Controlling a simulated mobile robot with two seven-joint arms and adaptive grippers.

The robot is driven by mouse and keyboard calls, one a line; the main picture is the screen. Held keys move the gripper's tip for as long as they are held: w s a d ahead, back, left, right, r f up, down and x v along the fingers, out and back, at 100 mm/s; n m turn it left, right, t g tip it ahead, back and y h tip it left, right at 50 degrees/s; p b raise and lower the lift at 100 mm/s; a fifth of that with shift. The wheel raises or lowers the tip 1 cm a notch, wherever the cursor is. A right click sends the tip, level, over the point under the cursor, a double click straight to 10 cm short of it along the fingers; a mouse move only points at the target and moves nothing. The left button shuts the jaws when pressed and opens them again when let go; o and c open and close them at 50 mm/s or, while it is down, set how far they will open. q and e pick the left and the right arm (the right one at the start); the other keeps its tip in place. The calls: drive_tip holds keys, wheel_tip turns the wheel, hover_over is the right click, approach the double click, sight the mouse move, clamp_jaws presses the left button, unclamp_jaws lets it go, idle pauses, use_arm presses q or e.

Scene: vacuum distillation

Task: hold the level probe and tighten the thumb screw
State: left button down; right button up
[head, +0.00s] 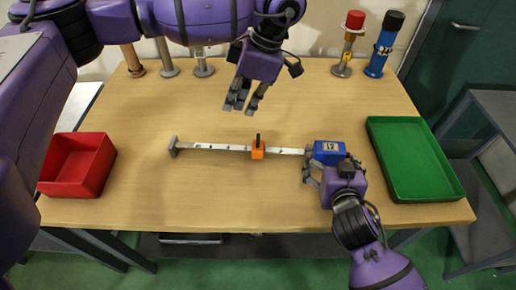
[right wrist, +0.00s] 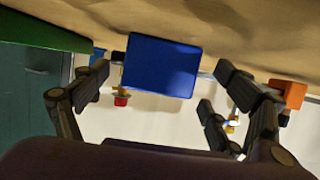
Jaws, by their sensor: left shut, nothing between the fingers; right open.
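The level probe (head: 213,147) lies across the table as a pale marked bar with a grey foot at its left end. An orange slider (head: 258,151) with an upright black thumb screw (head: 258,139) sits on the bar; the slider also shows at the right edge of the right wrist view (right wrist: 291,94). The probe's blue box (head: 328,152) is at the right end. My right gripper (head: 309,166) is open at the blue box, which shows between its fingers in the right wrist view (right wrist: 160,66). My left gripper (head: 241,107) is shut and empty, above and behind the bar.
A red bin (head: 75,165) stands at the left and a green tray (head: 415,160) at the right. Several posts stand along the back edge, including a red-topped one (head: 350,42) and a blue cylinder (head: 383,46). The table between bar and front edge is clear.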

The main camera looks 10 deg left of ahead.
drive_tip(key=v, duration=1.2)
idle(0.3)
